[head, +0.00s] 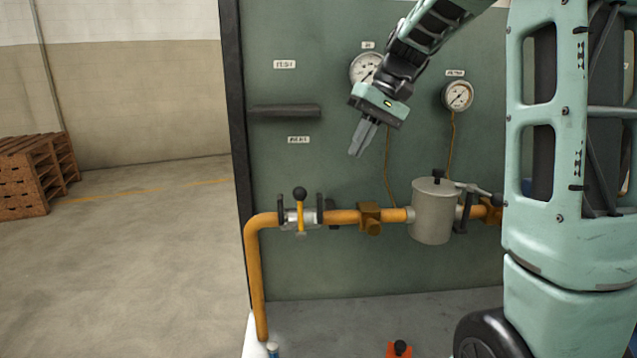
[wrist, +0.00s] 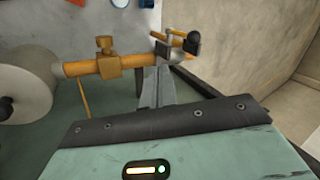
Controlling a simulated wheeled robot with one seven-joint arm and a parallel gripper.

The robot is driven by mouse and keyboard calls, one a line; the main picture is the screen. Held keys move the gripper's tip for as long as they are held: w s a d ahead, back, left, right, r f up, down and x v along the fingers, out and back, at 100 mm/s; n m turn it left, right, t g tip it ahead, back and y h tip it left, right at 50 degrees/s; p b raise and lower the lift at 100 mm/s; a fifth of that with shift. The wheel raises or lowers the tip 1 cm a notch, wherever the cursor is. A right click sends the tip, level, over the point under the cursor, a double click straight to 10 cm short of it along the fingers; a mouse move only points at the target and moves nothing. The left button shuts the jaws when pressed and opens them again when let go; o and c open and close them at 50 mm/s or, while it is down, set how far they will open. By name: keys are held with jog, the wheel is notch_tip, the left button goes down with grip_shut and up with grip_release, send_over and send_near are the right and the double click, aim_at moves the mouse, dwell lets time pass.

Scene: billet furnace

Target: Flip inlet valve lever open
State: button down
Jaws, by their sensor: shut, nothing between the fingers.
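The valve on the left part of the orange pipe has a yellow lever (head: 300,215) with a black ball knob (head: 299,193). Its lever stands upright, crosswise to the pipe, between two dark guards. A small label sits above it, too small to read surely. In the wrist view the same valve's black knob (wrist: 194,43) is just beyond the fingers, to the right. My gripper (head: 356,152) is shut and empty, pointing down, above and to the right of the lever and apart from it. In the wrist view my gripper (wrist: 161,72) partly covers the pipe near the valve.
A grey canister (head: 432,215) and a second valve handle (head: 474,188) stand along the pipe to the right. Two gauges (head: 459,96) and a dark horizontal bar (head: 285,111) are on the green panel. A wooden crate stack (head: 37,175) stands far left; the floor between is clear.

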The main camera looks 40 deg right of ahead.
jog(key=shift+f, duration=0.1)
jog(key=p, duration=0.4)
send_near(300, 213)
notch_tip(300, 213, down, 3)
jog(key=d, duration=0.1)
jog(key=shift+w+a+f, duration=0.25)
jog(key=shift+w+a, duration=0.15)
jog(key=shift+a, duration=0.1)
jog(key=shift+p, duration=0.3)
jog(key=shift+w+a+r+g+h+p, duration=0.15)
jog(key=shift+w+a+g+h+p, duration=0.2)
jog(key=shift+p, duration=0.25)
